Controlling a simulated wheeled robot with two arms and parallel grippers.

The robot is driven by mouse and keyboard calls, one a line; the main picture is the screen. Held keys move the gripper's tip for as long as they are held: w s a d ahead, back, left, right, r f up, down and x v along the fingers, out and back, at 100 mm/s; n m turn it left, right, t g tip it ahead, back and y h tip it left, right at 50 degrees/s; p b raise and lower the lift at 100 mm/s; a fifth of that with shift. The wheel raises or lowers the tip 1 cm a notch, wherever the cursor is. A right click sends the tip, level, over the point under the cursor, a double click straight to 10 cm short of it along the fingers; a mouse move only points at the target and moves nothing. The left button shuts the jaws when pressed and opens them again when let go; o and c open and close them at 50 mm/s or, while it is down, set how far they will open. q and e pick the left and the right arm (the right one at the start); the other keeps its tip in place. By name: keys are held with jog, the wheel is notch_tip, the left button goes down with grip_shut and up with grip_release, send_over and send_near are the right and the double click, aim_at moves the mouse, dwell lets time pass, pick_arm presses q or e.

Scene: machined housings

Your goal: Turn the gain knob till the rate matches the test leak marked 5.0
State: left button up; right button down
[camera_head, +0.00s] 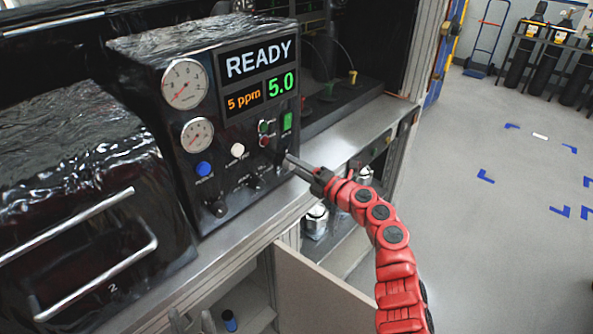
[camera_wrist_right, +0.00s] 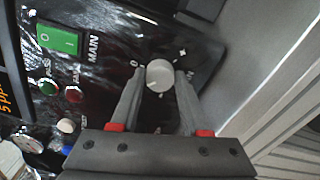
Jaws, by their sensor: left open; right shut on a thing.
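The black tester (camera_head: 215,100) shows READY, an orange "5 ppm" and a green 5.0 on its display (camera_head: 258,75). The gain knob (camera_wrist_right: 160,74) is round and pale grey in the right wrist view, with marks around it and a label partly hidden. My right gripper (camera_wrist_right: 160,78) has one finger on each side of the knob and is shut on it. In the head view my right gripper (camera_head: 290,158) reaches the lower right of the panel, hiding the knob there. My left gripper (camera_head: 191,320) shows only its fingertips at the bottom edge, apart and empty.
Two gauges (camera_head: 185,84), a blue button (camera_head: 203,169), a white button (camera_head: 237,149) and a green MAIN switch (camera_wrist_right: 60,40) share the panel. A black-wrapped case (camera_head: 75,180) with metal handles stands left. An open cabinet door (camera_head: 310,290) hangs below the bench.

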dwell(0.3)
jog(key=shift+c, duration=1.9)
grip_release()
jog(key=b+v, duration=0.4)
jog(key=v, duration=1.3)
jog(key=shift+d, duration=0.2)
jog(key=shift+s, duration=0.2)
